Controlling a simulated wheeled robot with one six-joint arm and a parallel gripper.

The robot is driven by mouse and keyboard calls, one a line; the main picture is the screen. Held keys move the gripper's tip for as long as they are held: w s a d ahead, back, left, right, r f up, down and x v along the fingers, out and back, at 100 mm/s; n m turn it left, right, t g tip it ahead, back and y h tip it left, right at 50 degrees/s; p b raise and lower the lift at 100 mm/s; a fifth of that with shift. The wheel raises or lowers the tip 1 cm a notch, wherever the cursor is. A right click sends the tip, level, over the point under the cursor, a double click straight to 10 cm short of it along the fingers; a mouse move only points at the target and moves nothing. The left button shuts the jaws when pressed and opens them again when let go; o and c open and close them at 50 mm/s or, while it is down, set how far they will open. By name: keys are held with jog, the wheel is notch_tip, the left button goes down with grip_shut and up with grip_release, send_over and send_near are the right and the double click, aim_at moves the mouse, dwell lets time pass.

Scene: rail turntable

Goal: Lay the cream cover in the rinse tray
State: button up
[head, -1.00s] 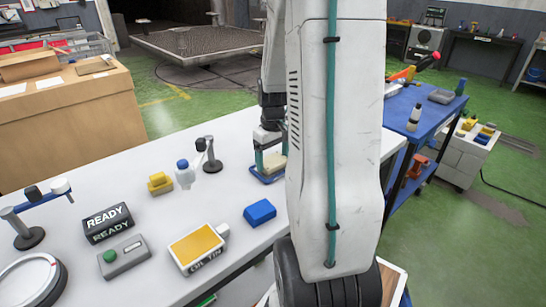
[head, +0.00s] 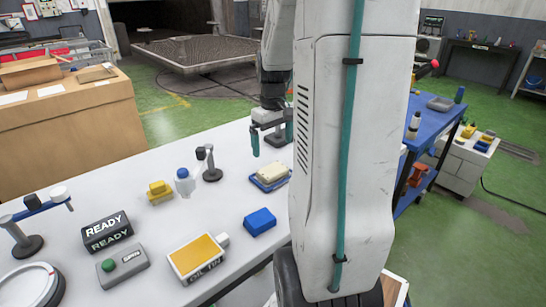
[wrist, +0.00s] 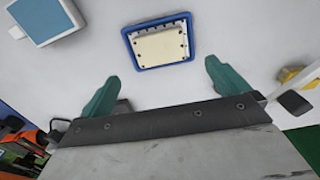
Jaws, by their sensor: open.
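The cream cover (head: 273,173) lies flat in a shallow blue tray (head: 266,187) on the white table, left of my arm. In the wrist view the cover (wrist: 160,45) sits within the blue rim of the tray (wrist: 130,48), with its top facing up. My gripper (head: 271,138) is open and empty, above and beyond the tray in the head view. Its teal fingers (wrist: 161,73) stand wide apart and clear of the cover in the wrist view.
Bare table surrounds the tray.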

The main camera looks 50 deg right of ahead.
jog(key=s+a+r, duration=0.1)
jog(key=a+r, duration=0.2)
jog(key=a, duration=0.3)
jog(key=s+a+r+n, duration=0.1)
jog(key=a+r, duration=0.2)
jog(key=a, duration=0.4)
jog(key=s+a+r, duration=0.1)
jog(key=a+r, duration=0.2)
jog(key=a, duration=0.3)
jog(key=s+a+n+t, duration=0.1)
jog(key=s+a, duration=0.8)
jog(key=a, duration=0.2)
jog(key=shift+s+a+f+n, duration=0.2)
jog(key=shift+s+f+n, duration=0.1)
jog(key=shift+s+f, duration=0.1)
jog(key=shift+w, duration=0.1)
